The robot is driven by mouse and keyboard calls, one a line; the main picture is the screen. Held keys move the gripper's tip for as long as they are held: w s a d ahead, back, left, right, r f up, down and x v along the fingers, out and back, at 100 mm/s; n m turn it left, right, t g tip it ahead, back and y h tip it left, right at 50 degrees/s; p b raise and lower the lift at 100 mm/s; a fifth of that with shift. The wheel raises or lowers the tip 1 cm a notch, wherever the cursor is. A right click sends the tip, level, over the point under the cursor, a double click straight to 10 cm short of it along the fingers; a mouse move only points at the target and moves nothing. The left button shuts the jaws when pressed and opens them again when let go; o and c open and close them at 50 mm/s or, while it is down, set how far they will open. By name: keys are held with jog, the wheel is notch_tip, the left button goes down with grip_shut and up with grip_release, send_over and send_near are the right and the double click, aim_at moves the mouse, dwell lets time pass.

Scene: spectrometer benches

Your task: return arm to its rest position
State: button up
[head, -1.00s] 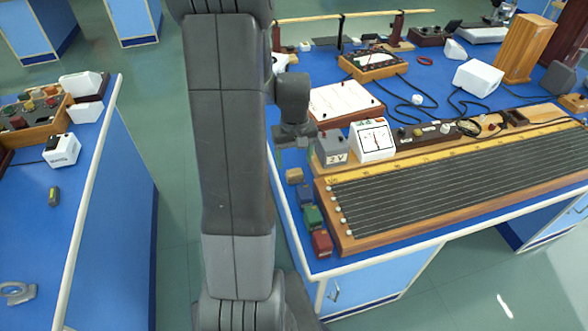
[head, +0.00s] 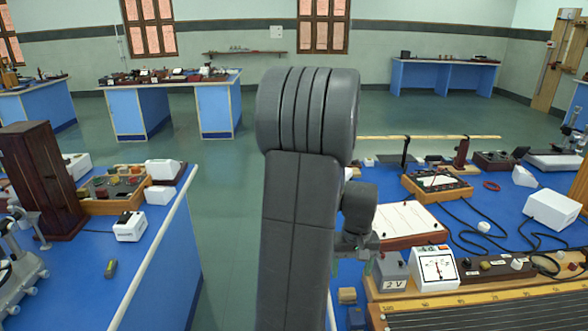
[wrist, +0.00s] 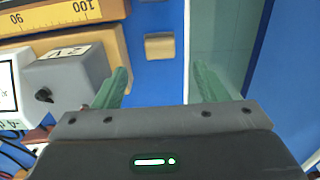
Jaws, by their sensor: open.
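My gripper (wrist: 160,90) shows in the wrist view with its two green fingers spread apart and nothing between them. In the head view my gripper (head: 361,262) is small and partly hidden by my own arm, at the left edge of the right bench (head: 513,204). The grey 2 V box (wrist: 68,78) is just left of the fingers in the wrist view. A small tan block (wrist: 159,46) lies on the blue bench top beyond the fingers. The same grey box (head: 390,271) and tan block (head: 347,296) show beside my gripper in the head view.
A white meter (head: 436,267) and a long wooden wire board (head: 480,305) stand right of my gripper. The left bench (head: 85,270) holds instruments. Green floor (head: 215,210) lies open between the benches. More benches stand at the back.

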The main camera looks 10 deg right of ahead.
aim_at(348, 292)
notch_tip(348, 292, down, 10)
jog(key=shift+f, duration=0.1)
dwell(0.4)
